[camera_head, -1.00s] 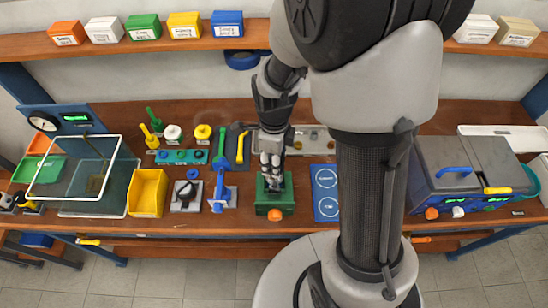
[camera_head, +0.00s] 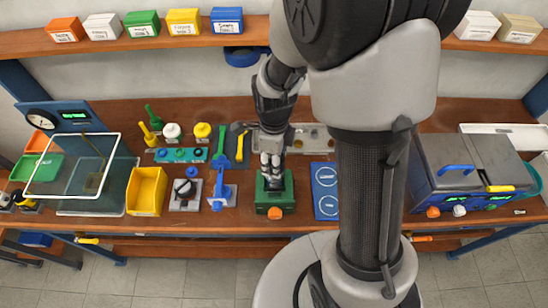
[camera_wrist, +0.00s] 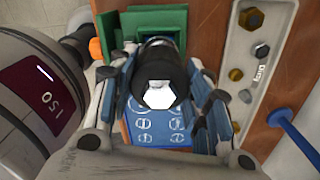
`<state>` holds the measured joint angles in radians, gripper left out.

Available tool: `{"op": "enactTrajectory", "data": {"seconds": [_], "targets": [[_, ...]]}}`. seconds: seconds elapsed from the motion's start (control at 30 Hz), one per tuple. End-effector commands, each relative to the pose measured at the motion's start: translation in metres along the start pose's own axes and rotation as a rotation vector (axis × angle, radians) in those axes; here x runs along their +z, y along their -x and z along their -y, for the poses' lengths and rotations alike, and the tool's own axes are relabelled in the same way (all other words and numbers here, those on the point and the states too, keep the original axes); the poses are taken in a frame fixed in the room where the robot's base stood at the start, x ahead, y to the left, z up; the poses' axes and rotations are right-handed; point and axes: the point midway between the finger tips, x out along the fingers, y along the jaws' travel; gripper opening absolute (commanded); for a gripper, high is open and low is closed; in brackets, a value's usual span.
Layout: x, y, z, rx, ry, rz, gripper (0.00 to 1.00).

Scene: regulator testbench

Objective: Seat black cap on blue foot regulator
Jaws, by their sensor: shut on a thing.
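My gripper (camera_wrist: 160,95) is shut on a black cylindrical part (camera_wrist: 158,62) with a pale hexagon on its near end. This looks like the black cap. In the head view, my gripper (camera_head: 271,168) points down over a green fixture (camera_head: 274,204) with an orange knob. Black shows between the gripper and the fixture, and I cannot tell whether the part touches anything below. The fixture (camera_wrist: 192,22) also shows behind the part in the wrist view. A blue-based piece (camera_head: 222,194) stands left of the fixture. No blue foot is clearly visible under the black part.
A blue mat with circles (camera_head: 325,192) lies right of the fixture. A black-knobbed piece (camera_head: 186,194) and a yellow bin (camera_head: 146,192) stand left. A metal tray of fittings (camera_wrist: 252,60) lies close by. A large grey-lidded machine (camera_head: 468,170) stands far right.

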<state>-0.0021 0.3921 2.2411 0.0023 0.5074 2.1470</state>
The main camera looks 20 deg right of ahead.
Motion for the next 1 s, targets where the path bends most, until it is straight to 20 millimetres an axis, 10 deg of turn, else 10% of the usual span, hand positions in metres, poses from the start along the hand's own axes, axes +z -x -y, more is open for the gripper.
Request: {"op": "enactTrajectory", "data": {"seconds": [1.0], "targets": [[0.0,-0.011,0.0,0.0,0.0,0.0,0.19]]}}
